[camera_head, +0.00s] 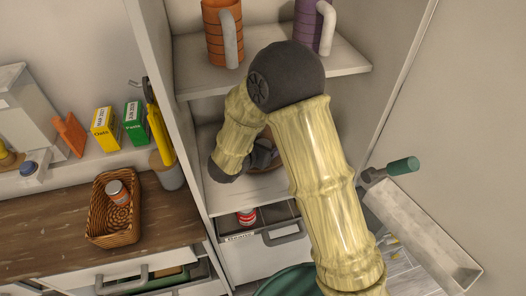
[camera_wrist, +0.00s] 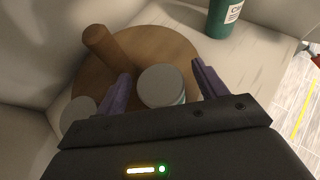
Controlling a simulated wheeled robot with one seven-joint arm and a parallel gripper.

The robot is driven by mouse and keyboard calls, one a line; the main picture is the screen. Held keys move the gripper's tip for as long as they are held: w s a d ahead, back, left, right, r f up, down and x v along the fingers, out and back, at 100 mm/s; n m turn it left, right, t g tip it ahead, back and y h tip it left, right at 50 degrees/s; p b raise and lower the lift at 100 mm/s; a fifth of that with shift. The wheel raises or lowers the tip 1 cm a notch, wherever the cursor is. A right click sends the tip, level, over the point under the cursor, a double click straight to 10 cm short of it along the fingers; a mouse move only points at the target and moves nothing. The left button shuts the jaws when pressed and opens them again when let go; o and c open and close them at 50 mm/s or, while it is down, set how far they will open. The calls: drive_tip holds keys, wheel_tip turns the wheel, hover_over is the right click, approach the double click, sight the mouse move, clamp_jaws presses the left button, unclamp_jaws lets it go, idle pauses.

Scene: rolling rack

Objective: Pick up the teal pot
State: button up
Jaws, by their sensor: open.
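My gripper (camera_wrist: 163,82) is open, with its two purple fingers on either side of a small grey-topped cylinder (camera_wrist: 161,84) in the wrist view. I cannot tell whether they touch it. A dark teal-green container (camera_wrist: 226,14) with a white label stands beyond the right finger, cut off by the top edge. I cannot tell whether it is the teal pot. In the head view my gripper reaches into the middle compartment of the white rack and is mostly hidden by my arm. A rounded teal shape (camera_head: 286,282) shows at the bottom, partly behind my arm; I cannot tell what it is.
A round brown board (camera_wrist: 172,48) with a handle lies on the shelf under the cylinder. Another grey round top (camera_wrist: 78,112) is at left. An orange mug (camera_head: 214,35) and a purple mug (camera_head: 309,27) stand on the shelf above. Rack walls enclose the arm.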

drive_tip(key=shift+c, duration=0.2)
drive_tip(key=c, duration=1.1)
drive_tip(key=shift+r, duration=0.15)
drive_tip(key=shift+c, duration=0.2)
drive_tip(key=shift+d+r+b, duration=0.15)
drive_tip(key=shift+r+b, duration=0.05)
drive_tip(key=shift+b, duration=0.2)
wheel_tip(320, 180, up, 6)
drive_tip(key=shift+s+r+b, duration=0.1)
drive_tip(key=shift+r+b, duration=0.1)
drive_tip(key=shift+b, duration=0.1)
drive_tip(key=s+d+b, duration=1)
drive_tip(key=s+d, duration=0.1)
drive_tip(key=d, duration=0.5)
drive_tip(key=shift+d, duration=0.1)
